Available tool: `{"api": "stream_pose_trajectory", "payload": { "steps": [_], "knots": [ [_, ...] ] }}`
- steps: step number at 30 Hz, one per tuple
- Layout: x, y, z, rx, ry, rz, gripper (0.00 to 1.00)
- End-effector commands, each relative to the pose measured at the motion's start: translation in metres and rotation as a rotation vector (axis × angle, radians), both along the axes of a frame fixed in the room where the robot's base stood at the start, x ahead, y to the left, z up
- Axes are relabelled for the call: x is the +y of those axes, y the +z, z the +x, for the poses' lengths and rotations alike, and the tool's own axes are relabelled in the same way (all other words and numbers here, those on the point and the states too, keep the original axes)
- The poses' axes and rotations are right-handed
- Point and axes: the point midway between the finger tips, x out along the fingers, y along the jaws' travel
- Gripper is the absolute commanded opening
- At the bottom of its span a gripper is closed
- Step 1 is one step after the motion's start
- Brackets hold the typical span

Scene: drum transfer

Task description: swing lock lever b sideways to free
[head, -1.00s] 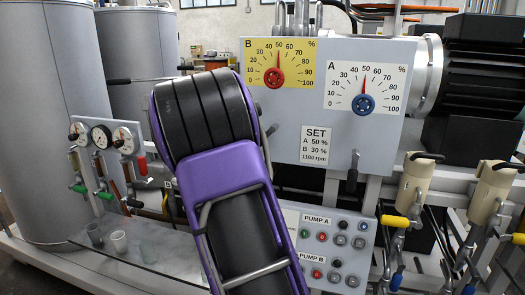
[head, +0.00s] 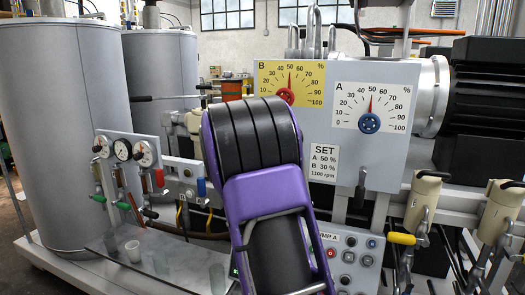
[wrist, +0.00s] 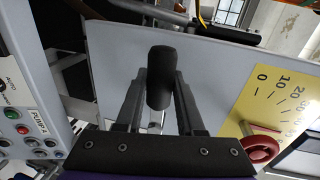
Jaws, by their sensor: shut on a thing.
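In the wrist view, my gripper (wrist: 161,82) is shut on the black grip of lock lever b (wrist: 160,62), with one finger on each side of it. The grip stands out in front of the grey panel, beside the yellow B dial (wrist: 245,100) and its red knob (wrist: 261,148). In the head view, my purple and black arm hides the gripper and lever b.
The white A dial (head: 348,100) with a blue knob is to the right, pointer near 50. A similar black-handled lever (head: 361,192) hangs below it. The SET label (head: 323,162) is close to my arm. A gauge panel (head: 150,175) and tanks (head: 60,130) stand left.

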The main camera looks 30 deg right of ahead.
Motion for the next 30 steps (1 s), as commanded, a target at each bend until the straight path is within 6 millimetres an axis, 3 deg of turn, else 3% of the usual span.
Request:
{"api": "stream_pose_trajectory", "payload": {
  "steps": [19, 20, 21, 24, 30],
  "knots": [
    [0.0006, 0.0052, 0.0005, -0.045, 0.000, 0.037, 0.00],
    [0.0006, 0.0052, 0.0005, -0.045, 0.000, 0.037, 0.41],
    [0.0006, 0.0053, 0.0006, -0.045, 0.000, 0.037, 0.48],
    [0.0005, 0.0050, 0.0005, -0.043, 0.000, 0.036, 0.66],
    [0.0001, 0.0044, 0.0002, -0.042, -0.001, 0.034, 0.67]
  ]
}}
